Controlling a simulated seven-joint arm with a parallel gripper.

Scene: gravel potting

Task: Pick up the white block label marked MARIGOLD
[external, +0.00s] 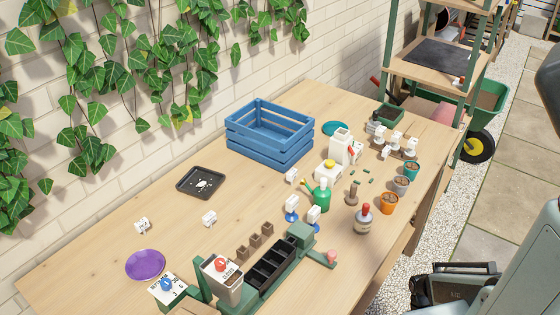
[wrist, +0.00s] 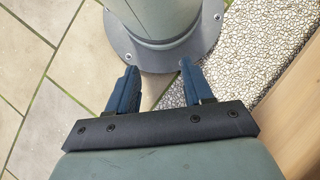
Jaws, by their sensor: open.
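Several small white block labels are on the wooden table in the external view. Two lie apart at the left, one near the purple saucer (external: 141,225) and one in front of the black tray (external: 209,219). One is near the blue crate (external: 291,175), two stand on blue bases by the green watering can (external: 291,215) (external: 313,214), and others are grouped at the far right (external: 395,138). Their lettering is too small to read, so I cannot tell which is MARIGOLD. My gripper (wrist: 157,68) is open and empty, over the paving and away from the table.
A blue slatted crate (external: 270,149), black tray (external: 201,194), purple saucer (external: 145,265) and green watering can (external: 321,195) stand on the table. A bottle (external: 363,220) and small pots (external: 389,204) are at the right. Bare wood lies around the left labels.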

